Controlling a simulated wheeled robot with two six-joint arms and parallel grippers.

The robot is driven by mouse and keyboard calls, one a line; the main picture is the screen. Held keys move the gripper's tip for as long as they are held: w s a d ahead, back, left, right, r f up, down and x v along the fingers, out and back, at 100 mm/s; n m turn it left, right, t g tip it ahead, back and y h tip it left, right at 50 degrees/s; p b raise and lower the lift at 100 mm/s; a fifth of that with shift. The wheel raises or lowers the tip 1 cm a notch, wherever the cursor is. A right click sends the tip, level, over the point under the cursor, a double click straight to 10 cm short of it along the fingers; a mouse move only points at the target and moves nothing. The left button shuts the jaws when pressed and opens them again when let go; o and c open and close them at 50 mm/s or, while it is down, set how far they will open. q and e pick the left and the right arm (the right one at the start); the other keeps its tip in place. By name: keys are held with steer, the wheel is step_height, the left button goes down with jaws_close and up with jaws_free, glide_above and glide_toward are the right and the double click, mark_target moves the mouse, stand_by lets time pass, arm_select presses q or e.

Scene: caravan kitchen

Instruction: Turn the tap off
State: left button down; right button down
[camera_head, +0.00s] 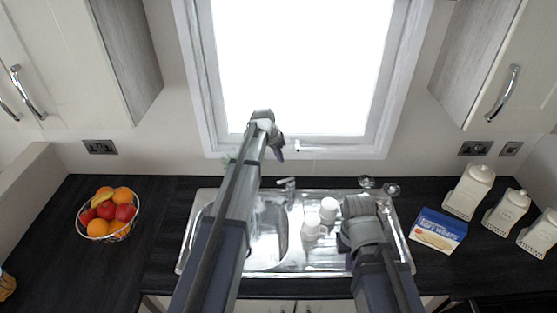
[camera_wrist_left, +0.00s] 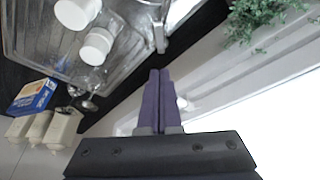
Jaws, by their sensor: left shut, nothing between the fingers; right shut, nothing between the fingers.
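The chrome tap (camera_head: 287,186) stands at the back edge of the steel sink (camera_head: 186,262), below the window. Part of it shows at the top of the left wrist view (camera_wrist_left: 159,36), beyond my fingertips and apart from them. My left gripper (camera_head: 279,154) is above and behind the tap, near the window sill. Its purple fingers (camera_wrist_left: 158,76) are shut together and empty. My right gripper (camera_head: 345,243) is over the right part of the sink, shut and mostly hidden by its wrist. I cannot tell whether water is running; my left arm covers part of the basin.
Two white cups (camera_head: 328,210) stand on the drainer by my right arm. Glasses (camera_head: 391,189), a blue box (camera_head: 438,230) and white canisters (camera_head: 468,192) are to the right. A fruit basket (camera_head: 108,214) is left. A green plant (camera_wrist_left: 268,18) is near the window.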

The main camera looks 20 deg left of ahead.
arm_select(q)
steer(key=b, duration=0.7)
glide_above(283, 181)
steer(key=f, duration=0.7)
steer(key=shift+w+d+f, duration=0.1)
steer(key=shift+w+f, duration=0.1)
steer(key=shift+f, duration=0.2)
steer(key=shift+s+a+f+b, duration=0.1)
steer(key=shift+s+f+b, duration=0.15)
steer(key=shift+f+b, duration=0.3)
steer(key=shift+s+a+f+b, duration=0.1)
steer(key=shift+s+f+b, duration=0.15)
steer(key=shift+f+b, duration=0.2)
steer(key=shift+s+a+f+b, duration=0.15)
steer(key=shift+s+f+b, duration=0.15)
steer(key=shift+f+b, duration=0.2)
steer(key=shift+s+f, duration=0.1)
steer(key=s+f+t+b, duration=0.1)
steer(key=b, duration=0.2)
steer(key=s+a+f+t+h+b, duration=0.1)
steer(key=f+b, duration=0.1)
steer(key=b, duration=0.1)
steer(key=shift+s+a+f+t, duration=0.1)
steer(key=shift+s+t, duration=0.1)
steer(key=shift+t, duration=0.1)
